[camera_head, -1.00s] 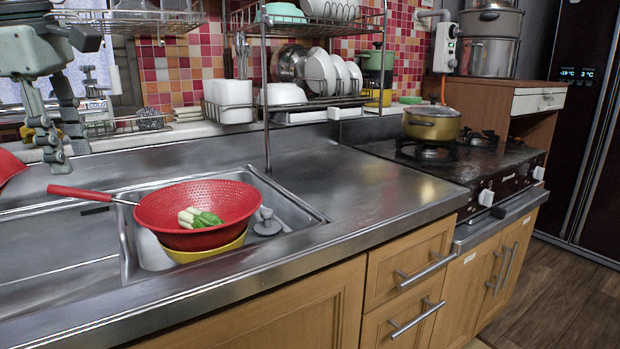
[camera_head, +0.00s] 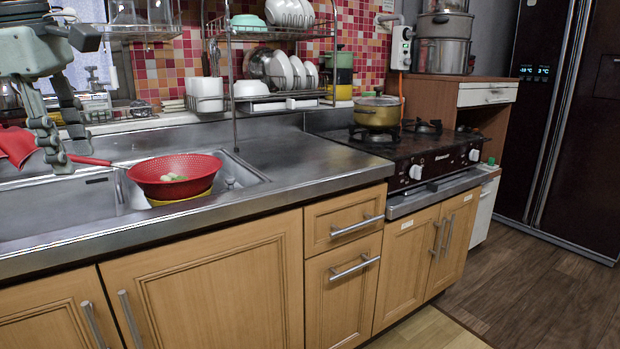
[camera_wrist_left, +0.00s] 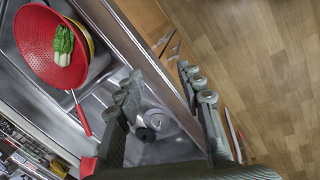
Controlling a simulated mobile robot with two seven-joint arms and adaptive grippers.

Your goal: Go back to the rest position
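My left gripper (camera_head: 66,150) hangs at the upper left of the head view, fingers pointing down and spread apart with nothing between them. Its two fingers also show apart in the left wrist view (camera_wrist_left: 165,85). A red colander (camera_head: 178,178) with a red handle rests on a yellow bowl (camera_head: 186,200) in the sink. A green and white vegetable (camera_wrist_left: 63,45) lies in the colander. My left gripper is apart from the colander. My right gripper is in neither view.
The steel counter (camera_head: 315,160) is clear to the right of the sink. A dish rack (camera_head: 275,100) stands behind it. A pot (camera_head: 377,112) sits on the stove (camera_head: 420,155). Wooden cabinets (camera_head: 205,285) face me. The floor (camera_head: 535,310) is open at the right.

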